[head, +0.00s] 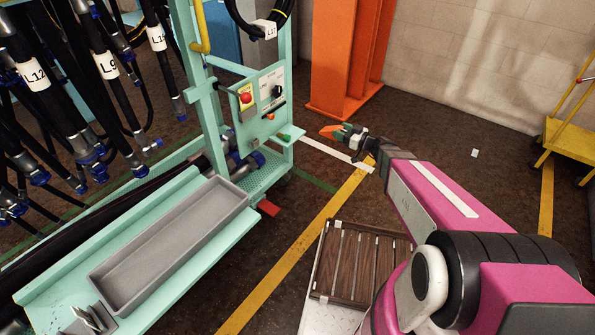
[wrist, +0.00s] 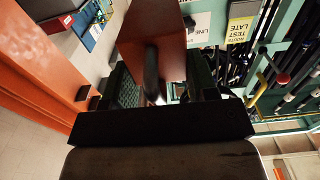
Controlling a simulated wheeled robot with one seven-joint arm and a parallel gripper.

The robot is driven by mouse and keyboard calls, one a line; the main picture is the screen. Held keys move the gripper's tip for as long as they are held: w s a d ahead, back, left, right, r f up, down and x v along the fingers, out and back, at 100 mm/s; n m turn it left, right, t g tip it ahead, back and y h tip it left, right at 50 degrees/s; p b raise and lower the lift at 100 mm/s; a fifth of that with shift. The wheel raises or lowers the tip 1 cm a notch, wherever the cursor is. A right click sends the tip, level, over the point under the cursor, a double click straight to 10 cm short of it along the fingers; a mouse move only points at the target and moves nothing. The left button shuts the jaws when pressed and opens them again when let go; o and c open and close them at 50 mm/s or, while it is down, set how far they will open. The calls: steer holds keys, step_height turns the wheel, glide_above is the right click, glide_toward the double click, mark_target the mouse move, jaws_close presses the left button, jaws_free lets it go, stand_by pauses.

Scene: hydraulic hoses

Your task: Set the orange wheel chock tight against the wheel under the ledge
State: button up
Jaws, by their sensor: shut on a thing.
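The orange wheel chock (head: 329,131) is held at the tip of my gripper (head: 346,134), in the air to the right of the teal hose rack. In the wrist view the chock (wrist: 152,35) shows as a reddish-brown block with a dark bar, between the two dark fingers of my gripper (wrist: 160,85). A dark shape low at the rack's right corner may be the wheel (head: 285,179); it is mostly hidden under the teal ledge (head: 262,180). The chock is apart from it and higher.
The teal rack has a control panel (head: 261,104) with a red button, and a grey tray (head: 170,248). A red piece (head: 268,207) sits low beside the ledge. An orange column (head: 345,60) stands behind my gripper. A slatted wooden crate (head: 360,262) lies near.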

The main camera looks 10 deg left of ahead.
steer(key=s+d+r+m+t+h, duration=0.1)
steer(key=s+d+r+t, duration=0.1)
steer(key=d+r, duration=0.7)
steer(key=s+d+r+m+t+h, duration=0.1)
steer(key=s+d+r, duration=0.3)
steer(key=d+r, duration=0.5)
steer(key=d, duration=0.7)
steer(key=shift+s+d+r+m+t, duration=0.25)
steer(key=shift+s+r+m+t, duration=0.05)
steer(key=shift+m+t, duration=0.1)
